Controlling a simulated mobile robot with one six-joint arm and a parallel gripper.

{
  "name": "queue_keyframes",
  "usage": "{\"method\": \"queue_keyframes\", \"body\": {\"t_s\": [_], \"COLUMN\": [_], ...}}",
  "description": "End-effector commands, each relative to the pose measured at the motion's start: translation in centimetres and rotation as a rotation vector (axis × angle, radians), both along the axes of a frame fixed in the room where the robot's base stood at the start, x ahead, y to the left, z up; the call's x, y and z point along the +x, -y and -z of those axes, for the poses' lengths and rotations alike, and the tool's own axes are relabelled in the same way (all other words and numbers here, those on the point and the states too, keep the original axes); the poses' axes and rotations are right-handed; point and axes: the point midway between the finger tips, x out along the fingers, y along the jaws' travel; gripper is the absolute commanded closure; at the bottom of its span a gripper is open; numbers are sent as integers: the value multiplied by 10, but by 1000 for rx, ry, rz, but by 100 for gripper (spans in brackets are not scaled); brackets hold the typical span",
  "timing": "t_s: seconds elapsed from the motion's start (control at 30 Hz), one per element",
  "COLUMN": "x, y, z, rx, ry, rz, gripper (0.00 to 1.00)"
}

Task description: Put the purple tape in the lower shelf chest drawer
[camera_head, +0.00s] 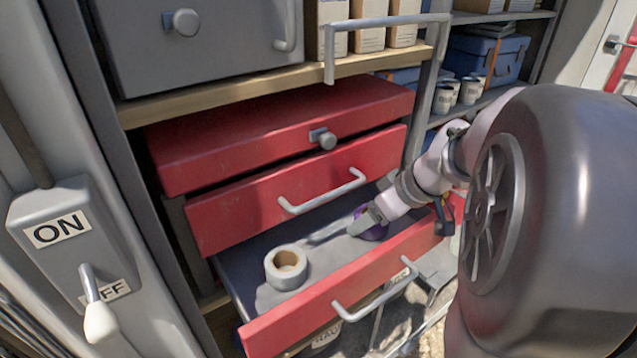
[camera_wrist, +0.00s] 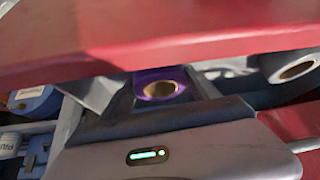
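The purple tape (camera_head: 373,228) is at the right end of the open bottom red drawer (camera_head: 330,300), partly hidden by my gripper. In the wrist view the purple tape (camera_wrist: 160,89) shows as a ring with a brown core, between my fingers. My gripper (camera_head: 368,222) reaches into the drawer from the right, its fingertips at the tape. In the wrist view the fingers (camera_wrist: 165,92) stand apart, one on each side of the tape. I cannot tell whether they press on it or whether the tape rests on the drawer floor.
A grey tape roll (camera_head: 286,268) lies in the same drawer, left of the purple tape. Two red drawers (camera_head: 265,205) above stick out in steps. A wooden shelf (camera_head: 270,80) carries a grey drawer and boxes. Cans (camera_head: 444,98) and a blue toolbox (camera_head: 488,57) stand at the right.

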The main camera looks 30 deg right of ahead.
Motion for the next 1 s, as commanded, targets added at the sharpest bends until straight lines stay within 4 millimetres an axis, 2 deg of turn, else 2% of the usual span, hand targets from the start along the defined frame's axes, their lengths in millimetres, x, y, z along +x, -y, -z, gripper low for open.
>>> {"method": "queue_keyframes", "body": {"t_s": [0.03,0.07,0.33,0.43,0.8,1.0], "x": [0,0,0,-1,-53,-63], "y": [0,0,0,1,12,13], "z": [-1,-1,-1,-9,-90,-105], "rx": [0,0,0,-1,-3,-1], "ry": [0,0,0,1,2,1], "rz": [0,0,0,1,4,1], "gripper": [19,14,14,14,14,14]}}
